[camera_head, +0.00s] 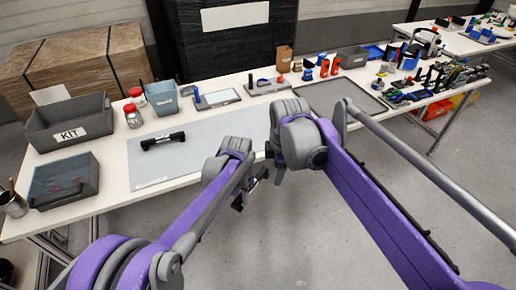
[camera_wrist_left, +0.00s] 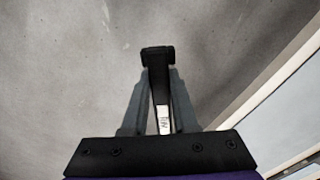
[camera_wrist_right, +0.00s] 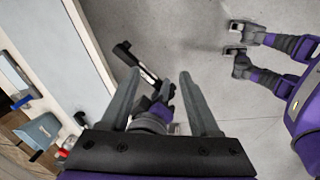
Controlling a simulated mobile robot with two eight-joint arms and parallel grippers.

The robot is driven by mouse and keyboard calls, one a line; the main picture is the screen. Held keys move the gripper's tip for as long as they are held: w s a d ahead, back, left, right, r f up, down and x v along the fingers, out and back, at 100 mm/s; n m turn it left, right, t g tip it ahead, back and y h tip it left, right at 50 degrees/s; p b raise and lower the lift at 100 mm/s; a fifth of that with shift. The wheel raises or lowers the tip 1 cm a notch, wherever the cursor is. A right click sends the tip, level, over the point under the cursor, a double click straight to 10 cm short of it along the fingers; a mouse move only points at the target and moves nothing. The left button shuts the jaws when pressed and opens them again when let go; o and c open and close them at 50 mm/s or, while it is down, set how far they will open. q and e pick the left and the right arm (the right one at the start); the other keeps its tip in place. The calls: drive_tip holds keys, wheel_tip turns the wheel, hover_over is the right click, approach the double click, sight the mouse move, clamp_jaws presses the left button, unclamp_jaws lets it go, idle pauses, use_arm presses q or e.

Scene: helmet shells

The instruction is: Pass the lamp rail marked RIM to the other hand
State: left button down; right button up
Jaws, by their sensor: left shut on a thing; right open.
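A dark bar-shaped lamp rail (camera_wrist_left: 158,62) is held between the fingers of my left gripper (camera_wrist_left: 158,75). Its white label (camera_wrist_left: 164,120) shows small letters, too small to read surely. In the head view my left gripper (camera_head: 246,194) is off the table's front edge, over the floor. In the right wrist view the held rail (camera_wrist_right: 137,64) slants across, apart from the fingers of my right gripper (camera_wrist_right: 158,80), which are open and empty. In the head view my right gripper is mostly hidden by its own arm.
Another black bar (camera_head: 163,140) lies on the grey mat (camera_head: 205,135). A grey KIT bin (camera_head: 70,120), an open grey tray (camera_head: 64,180), red-lidded jars (camera_head: 133,116) and a blue bin (camera_head: 164,98) stand on the left. A dark mat (camera_head: 335,97) lies right. Floor in front is clear.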

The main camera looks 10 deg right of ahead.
sight(258, 173)
drive_tip(key=w+a+f+n+g, duration=0.2)
drive_tip(key=w+a+f+n, duration=0.1)
drive_tip(key=w+n, duration=0.8)
wheel_tip(258, 173, down, 12)
drive_tip(key=shift+w+a+r, duration=0.15)
drive_tip(key=shift+r, duration=0.1)
clamp_jaws()
use_arm(q)
drive_tip(key=c, duration=0.6)
unclamp_jaws()
